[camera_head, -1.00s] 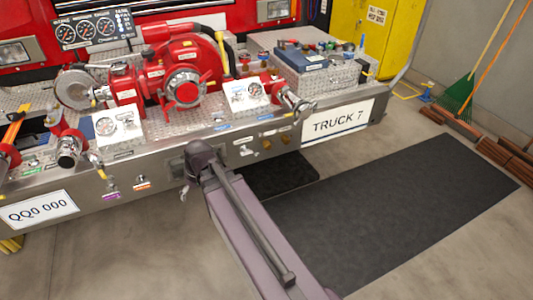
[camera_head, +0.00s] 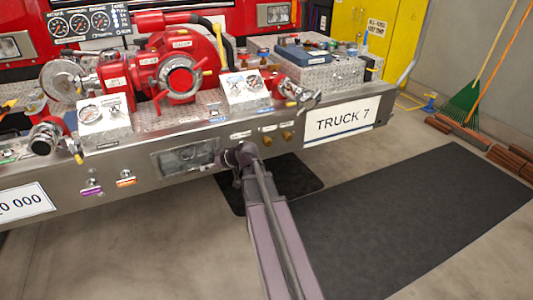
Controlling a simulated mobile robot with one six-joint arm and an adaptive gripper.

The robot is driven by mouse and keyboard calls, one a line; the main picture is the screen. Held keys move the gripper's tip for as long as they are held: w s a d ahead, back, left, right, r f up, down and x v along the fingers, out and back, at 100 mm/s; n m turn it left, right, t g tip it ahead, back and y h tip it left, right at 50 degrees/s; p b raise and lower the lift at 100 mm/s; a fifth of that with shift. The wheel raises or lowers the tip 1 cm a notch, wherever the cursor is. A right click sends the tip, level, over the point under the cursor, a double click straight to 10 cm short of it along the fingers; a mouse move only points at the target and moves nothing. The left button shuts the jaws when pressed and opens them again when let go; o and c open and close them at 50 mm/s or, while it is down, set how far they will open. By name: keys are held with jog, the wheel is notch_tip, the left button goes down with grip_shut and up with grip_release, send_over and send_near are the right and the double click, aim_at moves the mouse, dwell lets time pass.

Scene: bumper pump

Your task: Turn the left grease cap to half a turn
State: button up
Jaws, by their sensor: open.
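Two small brass caps stick out of the steel bumper front, a left one (camera_head: 267,140) and a right one (camera_head: 288,135), below small labels too small to read. They look like the grease caps, but I cannot confirm it. My gripper (camera_head: 237,180) is small and mostly hidden by my wrist, just in front of the bumper, left of and below the brass caps. It looks empty and apart from them. My arm runs from the lower middle up to the bumper and may hide part of the bumper face there.
A red pump (camera_head: 180,75) and gauge boxes (camera_head: 103,122) stand on the bumper deck. A recessed panel (camera_head: 188,156) is left of my wrist. The TRUCK 7 plate (camera_head: 340,120) is to the right. A dark mat (camera_head: 420,215) lies on the open floor.

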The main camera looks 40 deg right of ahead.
jog(key=w+d+f+m+t+h+b, duration=0.1)
jog(key=d+f+t+h+b, duration=0.15)
jog(key=d+b, duration=0.45)
jog(key=w+d+f+t+h+b, duration=0.1)
jog(key=d+f+t+b, duration=0.3)
jog(key=d, duration=0.6)
jog(key=m+h+b, duration=0.3)
jog(key=h+b, duration=0.3)
jog(key=b, duration=0.4)
send_near(269, 143)
jog(key=s, duration=0.2)
jog(key=shift+s+f+t+y, duration=0.15)
jog(key=shift+f+t+y, duration=0.1)
jog(key=shift+f+t, duration=0.15)
jog(key=x, duration=1.4)
jog(key=shift+a, duration=0.15)
jog(key=c, duration=1.1)
jog(key=shift+s+a, duration=0.1)
jog(key=shift+a, duration=0.05)
jog(key=shift+c, duration=0.2)
